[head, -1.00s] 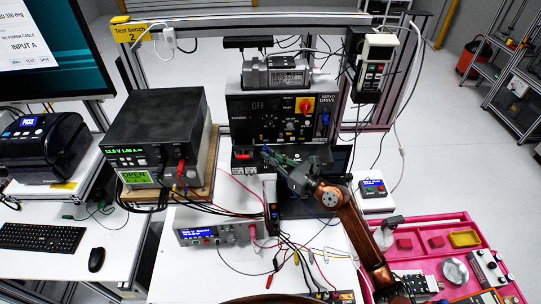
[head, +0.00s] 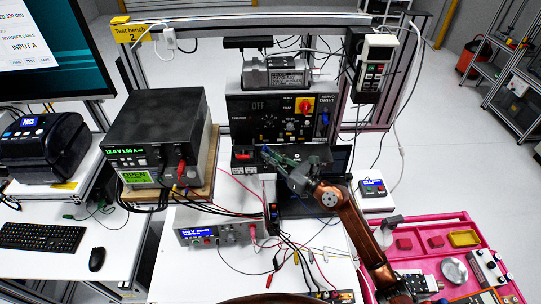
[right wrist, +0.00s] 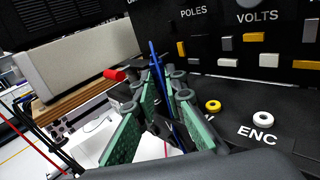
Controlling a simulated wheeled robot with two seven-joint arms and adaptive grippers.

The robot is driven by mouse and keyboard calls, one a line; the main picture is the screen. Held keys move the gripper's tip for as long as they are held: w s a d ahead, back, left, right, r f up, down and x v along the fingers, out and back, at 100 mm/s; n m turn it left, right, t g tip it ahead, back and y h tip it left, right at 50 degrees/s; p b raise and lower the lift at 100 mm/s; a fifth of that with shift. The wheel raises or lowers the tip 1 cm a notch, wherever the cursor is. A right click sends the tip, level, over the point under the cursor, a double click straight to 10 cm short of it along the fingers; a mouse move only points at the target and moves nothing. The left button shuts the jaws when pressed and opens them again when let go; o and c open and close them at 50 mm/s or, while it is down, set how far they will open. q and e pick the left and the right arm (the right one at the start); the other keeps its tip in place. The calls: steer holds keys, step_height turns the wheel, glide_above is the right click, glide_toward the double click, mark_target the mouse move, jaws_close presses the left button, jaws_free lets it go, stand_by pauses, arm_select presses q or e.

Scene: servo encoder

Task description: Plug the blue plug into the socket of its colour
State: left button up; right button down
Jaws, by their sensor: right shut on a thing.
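My right gripper (head: 272,155) reaches in from the lower right to just in front of the servo drive (head: 262,118). In the right wrist view its green-padded fingers (right wrist: 163,88) are shut on a slim blue thing, taken as the blue plug (right wrist: 155,64). The fingers and their dark knuckles hide most of it. A yellow ring socket (right wrist: 213,105) and a white ring socket (right wrist: 263,118) marked ENC sit on the dark ledge to the right of the fingers. I cannot make out a blue socket. My left gripper is not in view.
A bench power supply (head: 155,140) stands left of the gripper. Loose leads and a white meter (head: 222,232) lie on the table in front. A pink tray (head: 440,260) with parts is at the right. The drive panel's lettered face rises close behind the fingers.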

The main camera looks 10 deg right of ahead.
steer(key=shift+f, duration=0.2)
stand_by(0.5)
steer(key=c, duration=1.9)
jaws_free()
steer(key=shift+r, duration=0.1)
step_height(320, 180, up, 7)
steer(key=p, duration=0.6)
